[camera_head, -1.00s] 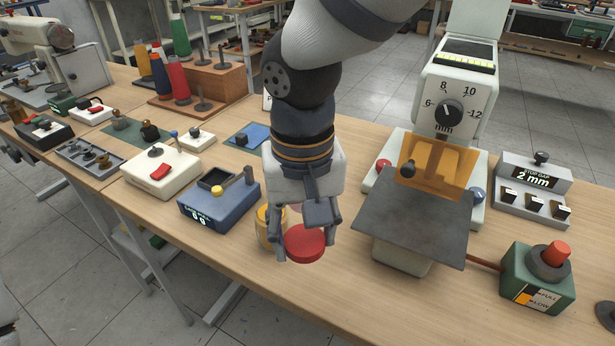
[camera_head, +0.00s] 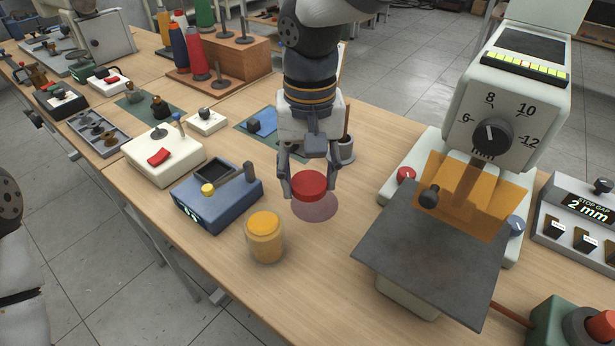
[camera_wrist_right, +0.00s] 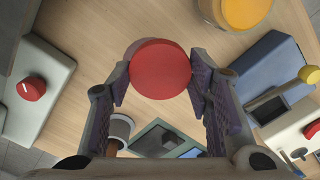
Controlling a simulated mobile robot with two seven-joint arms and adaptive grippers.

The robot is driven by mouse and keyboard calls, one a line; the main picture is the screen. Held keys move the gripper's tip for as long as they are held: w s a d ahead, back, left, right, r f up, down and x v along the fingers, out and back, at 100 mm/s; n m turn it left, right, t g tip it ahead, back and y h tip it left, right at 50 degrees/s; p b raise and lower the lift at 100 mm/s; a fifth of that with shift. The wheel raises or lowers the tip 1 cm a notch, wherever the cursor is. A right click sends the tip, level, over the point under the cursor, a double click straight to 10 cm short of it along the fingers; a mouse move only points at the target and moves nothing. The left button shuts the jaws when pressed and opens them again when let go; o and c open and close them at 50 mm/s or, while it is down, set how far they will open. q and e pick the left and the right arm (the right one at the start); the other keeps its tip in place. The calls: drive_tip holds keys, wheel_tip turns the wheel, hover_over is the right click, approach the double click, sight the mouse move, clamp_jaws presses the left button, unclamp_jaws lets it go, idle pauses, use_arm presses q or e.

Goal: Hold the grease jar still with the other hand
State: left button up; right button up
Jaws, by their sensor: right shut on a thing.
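The grease jar (camera_head: 264,238) stands upright on the bench, a squat amber jar with an orange-yellow top. It also shows at the top edge of the right wrist view (camera_wrist_right: 238,10). My right gripper (camera_head: 308,188) is beyond and right of the jar, apart from it. It is shut on a round red lid (camera_head: 309,185), which sits between its fingers in the right wrist view (camera_wrist_right: 160,69). The lid is over a faint pinkish disc (camera_head: 314,209) on the bench. My left gripper is out of view. Nothing touches the jar.
A blue box (camera_head: 215,200) with a yellow knob is left of the jar. A white machine with a dark plate (camera_head: 430,262) stands to the right. A grey cup (camera_head: 345,150) is behind my right gripper. Bare bench lies in front and right of the jar.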

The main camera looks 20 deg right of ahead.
sight(314, 203)
drive_tip(key=w+f, duration=0.1)
drive_tip(key=d+f, duration=0.1)
drive_tip(key=w+f, duration=0.1)
drive_tip(key=f, duration=0.1)
drive_tip(key=shift+w+d, duration=0.3)
drive_tip(key=shift+w+d+f+b, duration=0.15)
drive_tip(key=shift+f+b, duration=0.1)
drive_tip(key=shift+f, duration=0.6)
drive_tip(key=shift+w+f+b, duration=0.1)
drive_tip(key=shift+f+b, duration=0.1)
drive_tip(key=shift+f, duration=0.65)
drive_tip(key=shift+f, duration=0.2)
drive_tip(key=o, duration=1.3)
drive_tip(key=shift+c, duration=0.2)
drive_tip(key=shift+r, duration=0.15)
